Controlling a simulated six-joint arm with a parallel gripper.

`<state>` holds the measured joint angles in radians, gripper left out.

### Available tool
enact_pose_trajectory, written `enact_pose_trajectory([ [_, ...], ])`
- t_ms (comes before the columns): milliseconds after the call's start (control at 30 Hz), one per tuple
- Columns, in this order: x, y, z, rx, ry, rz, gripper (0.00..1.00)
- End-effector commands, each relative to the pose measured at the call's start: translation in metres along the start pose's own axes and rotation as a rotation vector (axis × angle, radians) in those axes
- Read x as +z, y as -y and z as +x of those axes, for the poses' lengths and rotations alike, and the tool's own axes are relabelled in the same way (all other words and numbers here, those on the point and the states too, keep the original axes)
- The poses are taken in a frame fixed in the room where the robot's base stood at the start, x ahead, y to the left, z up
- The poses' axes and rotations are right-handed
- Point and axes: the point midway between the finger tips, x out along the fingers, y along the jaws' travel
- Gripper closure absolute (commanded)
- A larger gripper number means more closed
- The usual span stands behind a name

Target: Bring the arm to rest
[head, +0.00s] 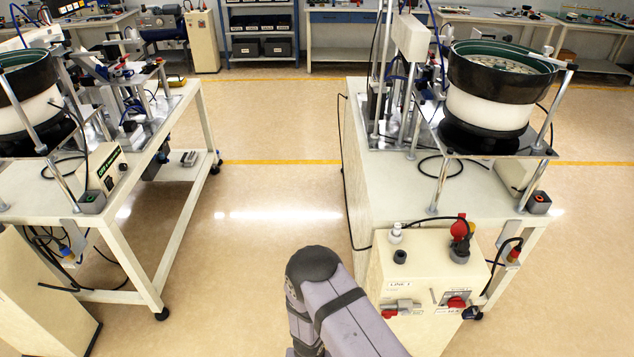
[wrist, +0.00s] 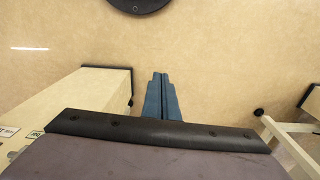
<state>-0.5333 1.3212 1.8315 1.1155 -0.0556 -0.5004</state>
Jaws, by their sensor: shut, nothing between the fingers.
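My gripper (wrist: 161,98) shows in the wrist view as two blue fingers pressed together, with nothing between them. It hangs over the bare tan floor and touches nothing that I can see. In the head view my folded arm (head: 340,305) rises at the bottom middle, left of a cream control box. The gripper itself is hidden in the head view.
The control box (head: 386,262) labelled LINE 1 stands close to my arm on the right. A right bench (head: 372,185) and a left bench (head: 182,165) carry bowl feeders (head: 490,108) (head: 25,110). The aisle floor (head: 265,180) between them is clear.

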Motion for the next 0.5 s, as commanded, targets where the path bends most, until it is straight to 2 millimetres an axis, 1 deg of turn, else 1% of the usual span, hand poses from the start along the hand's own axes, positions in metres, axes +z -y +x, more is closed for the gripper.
enact_pose_trajectory([
  [33, 0.031, 0.003, -0.010, -0.030, 0.100, -0.013, 1.00],
  [67, 0.049, 0.003, -0.018, -0.043, 0.162, -0.022, 1.00],
  [100, 0.071, 0.003, -0.032, -0.055, 0.242, -0.038, 1.00],
  [167, 0.100, -0.004, -0.058, -0.058, 0.353, -0.063, 1.00],
  [200, 0.117, -0.012, -0.078, -0.051, 0.422, -0.082, 1.00],
  [267, 0.135, -0.027, -0.111, -0.035, 0.507, -0.118, 1.00],
  [300, 0.143, -0.038, -0.131, -0.021, 0.549, -0.143, 1.00],
  [333, 0.147, -0.046, -0.145, -0.011, 0.574, -0.162, 1.00],
  [400, 0.154, -0.066, -0.174, 0.011, 0.612, -0.209, 1.00],
  [500, 0.155, -0.091, -0.210, 0.032, 0.628, -0.279, 1.00],
])
